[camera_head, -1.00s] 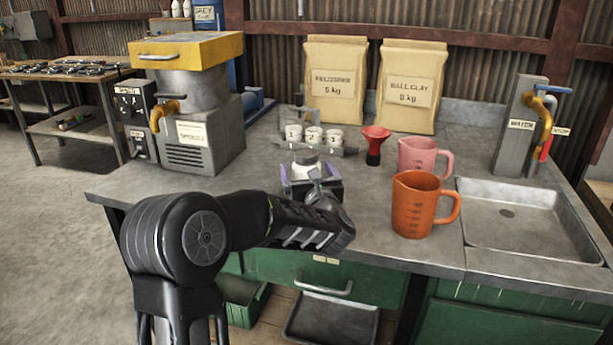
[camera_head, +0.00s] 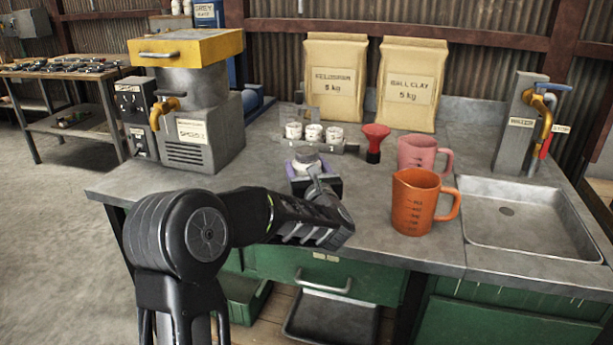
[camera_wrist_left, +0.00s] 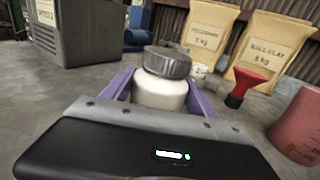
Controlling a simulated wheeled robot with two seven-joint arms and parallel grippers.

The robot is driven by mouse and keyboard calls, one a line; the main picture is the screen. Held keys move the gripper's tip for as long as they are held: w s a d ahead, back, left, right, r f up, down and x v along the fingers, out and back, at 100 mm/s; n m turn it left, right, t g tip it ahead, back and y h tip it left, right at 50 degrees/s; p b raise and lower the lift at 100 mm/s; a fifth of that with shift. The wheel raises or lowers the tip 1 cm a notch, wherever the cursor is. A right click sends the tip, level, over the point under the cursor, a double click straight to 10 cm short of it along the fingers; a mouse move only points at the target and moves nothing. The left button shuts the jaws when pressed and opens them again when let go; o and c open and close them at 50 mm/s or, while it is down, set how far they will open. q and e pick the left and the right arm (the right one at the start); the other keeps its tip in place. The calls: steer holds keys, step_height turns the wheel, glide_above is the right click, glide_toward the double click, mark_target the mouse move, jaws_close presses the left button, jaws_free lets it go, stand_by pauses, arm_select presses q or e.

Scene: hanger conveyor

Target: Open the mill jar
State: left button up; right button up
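The mill jar, a white jar (camera_wrist_left: 158,95) with a ridged grey lid (camera_wrist_left: 167,61), stands upright on the bench. In the head view its lid (camera_head: 306,154) shows above my left gripper, and its lower part is hidden. My left gripper (camera_head: 308,166) reaches it from the front with its two purple fingers. In the left wrist view the fingers of this gripper (camera_wrist_left: 160,83) lie along both sides of the jar, against it as far as I can see. The lid is on the jar, above the fingers. My right gripper is not in view.
Small white jars (camera_head: 313,132) stand behind the mill jar. A red funnel (camera_head: 375,140), a pink jug (camera_head: 418,155) and an orange jug (camera_head: 415,205) are to the right, before the sink (camera_head: 520,220). A yellow-topped machine (camera_head: 195,100) stands left. Clay bags (camera_head: 408,85) stand at the back.

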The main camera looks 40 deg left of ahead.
arm_select(q)
steer(key=shift+r, duration=0.1)
jaws_close()
stand_by(0.5)
steer(key=shift+r, duration=0.1)
step_height(320, 180, up, 10)
steer(key=shift+f+p, duration=0.1)
steer(key=shift+p, duration=0.2)
stand_by(0.5)
steer(key=shift+o, duration=0.3)
jaws_free()
jaws_close()
